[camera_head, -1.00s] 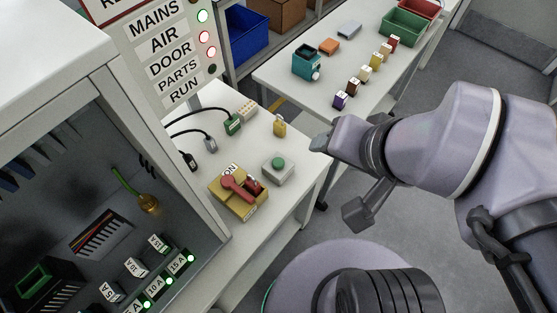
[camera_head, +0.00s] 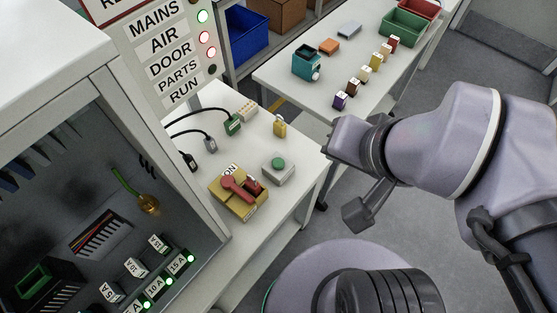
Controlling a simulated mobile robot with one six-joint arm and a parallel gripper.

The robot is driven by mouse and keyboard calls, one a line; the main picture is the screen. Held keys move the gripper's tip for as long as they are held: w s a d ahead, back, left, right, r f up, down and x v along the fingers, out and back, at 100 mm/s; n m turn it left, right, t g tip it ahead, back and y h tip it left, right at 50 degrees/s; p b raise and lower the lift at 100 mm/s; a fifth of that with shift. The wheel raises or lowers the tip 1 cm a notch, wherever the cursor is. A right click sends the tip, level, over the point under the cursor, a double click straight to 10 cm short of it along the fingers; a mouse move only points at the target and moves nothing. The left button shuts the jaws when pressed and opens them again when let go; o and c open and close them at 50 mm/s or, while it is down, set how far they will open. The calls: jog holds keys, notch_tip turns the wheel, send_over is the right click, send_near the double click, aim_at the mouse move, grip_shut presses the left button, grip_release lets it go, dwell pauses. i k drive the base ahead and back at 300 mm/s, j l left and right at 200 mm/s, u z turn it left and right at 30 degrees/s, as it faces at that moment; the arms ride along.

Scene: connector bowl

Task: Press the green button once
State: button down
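The green button (camera_head: 278,163) is a round cap on top of a small grey box that stands on the near white bench, close to its right edge. It is in plain view with nothing over it. My gripper (camera_head: 332,148) is to the right of the button and apart from it, by the bench's right edge in the picture. Its fingers are seen from behind and partly hide each other, so their opening is unclear. No held object shows.
A yellow switch box with a red lever (camera_head: 240,190) stands left of the button. A yellow padlock-like piece (camera_head: 280,126) and cabled plugs (camera_head: 232,123) lie behind. An open cabinet (camera_head: 215,235) is at left. A second table (camera_head: 290,75) holds small blocks and bins.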

aim_at(277, 164)
jog(key=k+j+u, duration=0.2)
jog(key=j, duration=0.15)
jog(key=k+j+u, duration=0.2)
jog(key=j, duration=0.15)
jog(key=j+u, duration=0.25)
jog(key=j, duration=0.1)
